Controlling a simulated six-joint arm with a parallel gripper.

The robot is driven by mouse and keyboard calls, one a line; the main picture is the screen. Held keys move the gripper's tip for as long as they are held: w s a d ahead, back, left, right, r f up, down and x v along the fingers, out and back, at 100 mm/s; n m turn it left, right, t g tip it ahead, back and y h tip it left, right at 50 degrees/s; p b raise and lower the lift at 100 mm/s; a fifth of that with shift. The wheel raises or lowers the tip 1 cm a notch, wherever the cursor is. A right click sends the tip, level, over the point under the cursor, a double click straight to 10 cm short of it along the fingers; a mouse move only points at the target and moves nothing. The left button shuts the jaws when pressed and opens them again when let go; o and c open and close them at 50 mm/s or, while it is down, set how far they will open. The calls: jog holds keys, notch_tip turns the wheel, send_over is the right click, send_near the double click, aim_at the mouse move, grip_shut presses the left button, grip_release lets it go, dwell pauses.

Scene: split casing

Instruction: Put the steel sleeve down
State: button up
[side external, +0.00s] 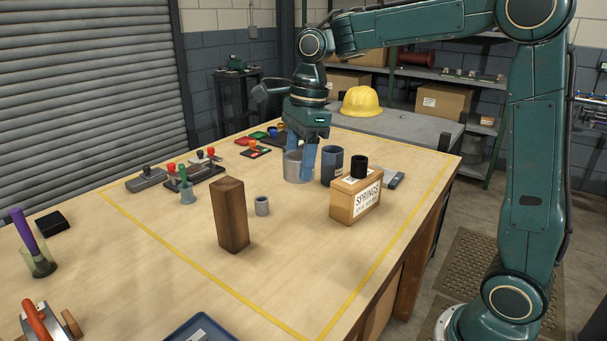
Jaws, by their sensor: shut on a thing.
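The steel sleeve (293,169) is a wide, light grey, open-topped cylinder towards the back right of the wooden table. It looks upright. My gripper (303,161) points down over it, with its blue fingers shut on the sleeve's wall; the near finger covers part of the sleeve's right side. The sleeve's lower edge is at or very close to the table top; I cannot tell whether it touches.
A dark blue cylinder (332,166) stands close to the sleeve's right. A small grey ring (262,206) and a brown wooden block (230,215) stand in front.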

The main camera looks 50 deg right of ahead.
jog(key=w+d+n, duration=0.1)
jog(key=w+d, duration=0.5)
jog(key=d, duration=0.2)
jog(key=shift+w+n, duration=0.3)
jog(key=shift+w, duration=0.1)
jog(key=shift+f, duration=0.1)
notch_tip(320, 180, down, 16)
jog(key=shift+r, duration=0.2)
jog(key=shift+f, duration=0.1)
jog(key=shift+f, duration=2.05)
jog(key=shift+f, duration=0.1)
jog(key=o, duration=1.4)
jog(key=shift+f, duration=0.1)
